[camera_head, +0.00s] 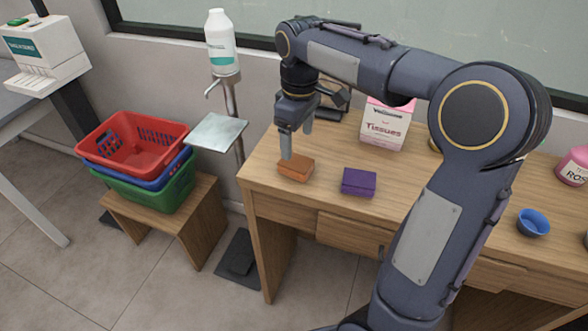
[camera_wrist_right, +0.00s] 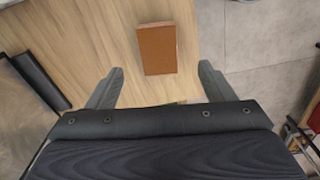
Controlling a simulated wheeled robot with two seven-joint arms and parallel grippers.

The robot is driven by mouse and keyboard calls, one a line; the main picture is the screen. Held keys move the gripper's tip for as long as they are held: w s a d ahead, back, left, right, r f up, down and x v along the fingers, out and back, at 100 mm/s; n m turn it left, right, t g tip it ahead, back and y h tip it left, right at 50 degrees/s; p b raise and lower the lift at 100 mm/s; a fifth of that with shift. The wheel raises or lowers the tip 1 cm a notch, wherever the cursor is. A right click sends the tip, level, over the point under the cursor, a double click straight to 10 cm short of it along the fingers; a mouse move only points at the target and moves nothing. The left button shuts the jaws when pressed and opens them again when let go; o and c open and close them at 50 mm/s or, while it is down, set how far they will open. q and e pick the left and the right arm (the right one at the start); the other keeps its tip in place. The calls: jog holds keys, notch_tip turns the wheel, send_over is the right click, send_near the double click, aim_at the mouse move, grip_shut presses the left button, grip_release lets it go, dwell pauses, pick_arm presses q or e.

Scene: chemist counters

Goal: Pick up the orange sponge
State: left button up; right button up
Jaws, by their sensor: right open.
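The orange sponge (camera_head: 296,168) lies flat on the wooden desk near its left end in the head view. My right gripper (camera_head: 297,143) hangs over the desk, just above and beside the sponge, pointing down. In the right wrist view the sponge (camera_wrist_right: 157,48) lies ahead of the gripper (camera_wrist_right: 161,84), between the lines of its two fingers. The fingers are spread apart and hold nothing. My left gripper does not show.
A purple sponge (camera_head: 359,182) lies right of the orange one. A tissue box (camera_head: 386,126) stands behind. A blue cup (camera_head: 533,223) sits further right. Stacked baskets (camera_head: 135,150) stand on a low stool at left. A dispenser stand (camera_head: 221,129) with a white bottle (camera_head: 221,42) is beside the desk.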

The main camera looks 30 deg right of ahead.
aim_at(296, 161)
jog(key=shift+w+f, duration=0.35)
jog(key=shift+w, duration=0.05)
notch_tip(296, 161, down, 7)
jog(key=shift+s+f, duration=0.15)
jog(key=shift+f, duration=0.05)
jog(key=c, duration=1)
jog(key=shift+r, duration=0.15)
